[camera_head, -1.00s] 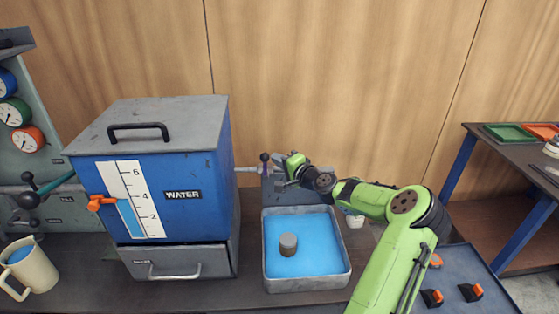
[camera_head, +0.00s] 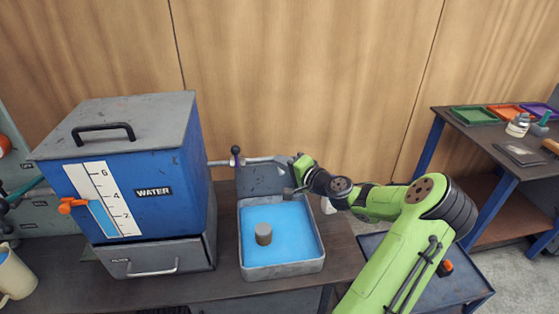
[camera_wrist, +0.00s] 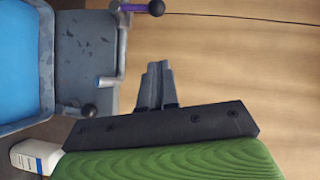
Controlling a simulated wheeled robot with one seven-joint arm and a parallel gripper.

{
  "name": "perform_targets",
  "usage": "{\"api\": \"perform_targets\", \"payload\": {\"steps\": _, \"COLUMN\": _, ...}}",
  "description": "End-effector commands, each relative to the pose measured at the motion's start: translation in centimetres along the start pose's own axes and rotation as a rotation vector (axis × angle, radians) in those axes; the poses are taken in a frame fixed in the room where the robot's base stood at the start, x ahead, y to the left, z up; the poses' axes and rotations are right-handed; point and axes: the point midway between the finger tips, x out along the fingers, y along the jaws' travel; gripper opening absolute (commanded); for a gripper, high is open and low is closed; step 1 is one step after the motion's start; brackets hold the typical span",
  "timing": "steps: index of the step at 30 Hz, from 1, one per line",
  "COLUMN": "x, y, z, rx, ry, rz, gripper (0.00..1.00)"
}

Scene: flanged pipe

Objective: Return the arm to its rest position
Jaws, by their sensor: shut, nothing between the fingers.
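My green arm reaches in from the lower right of the head view. My gripper (camera_head: 284,160) is near the pipe (camera_head: 240,161) that runs from the blue water tank (camera_head: 152,222) above the tray. In the wrist view my gripper (camera_wrist: 157,70) shows its dark fingers together with nothing between them. In the head view I cannot tell the exact gap between gripper and pipe.
A grey tray (camera_head: 284,271) of blue water holds a grey cylinder (camera_head: 263,234). A white bottle (camera_wrist: 36,157) stands beside it, partly behind my arm in the head view. A side table (camera_head: 470,139) with coloured trays is at the right. A beige jug (camera_head: 12,275) is at the left edge.

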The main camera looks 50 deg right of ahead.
Motion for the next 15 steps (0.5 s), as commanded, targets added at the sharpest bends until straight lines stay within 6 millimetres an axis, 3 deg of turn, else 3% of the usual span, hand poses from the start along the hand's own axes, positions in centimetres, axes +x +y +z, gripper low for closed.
{"api": "perform_targets", "payload": {"steps": 11, "x": 0.3, "y": -0.2, "z": 0.6, "rx": -0.011, "ry": -0.016, "rz": 0.008, "gripper": 0.0}}
{"api": "perform_targets", "payload": {"steps": 14, "x": 1.8, "y": -1.3, "z": 4.6, "rx": -0.097, "ry": -0.134, "rz": 0.075, "gripper": 0.0}}
{"api": "perform_targets", "payload": {"steps": 15, "x": 2.5, "y": -1.9, "z": 7.4, "rx": -0.164, "ry": -0.216, "rz": 0.126, "gripper": 0.0}}
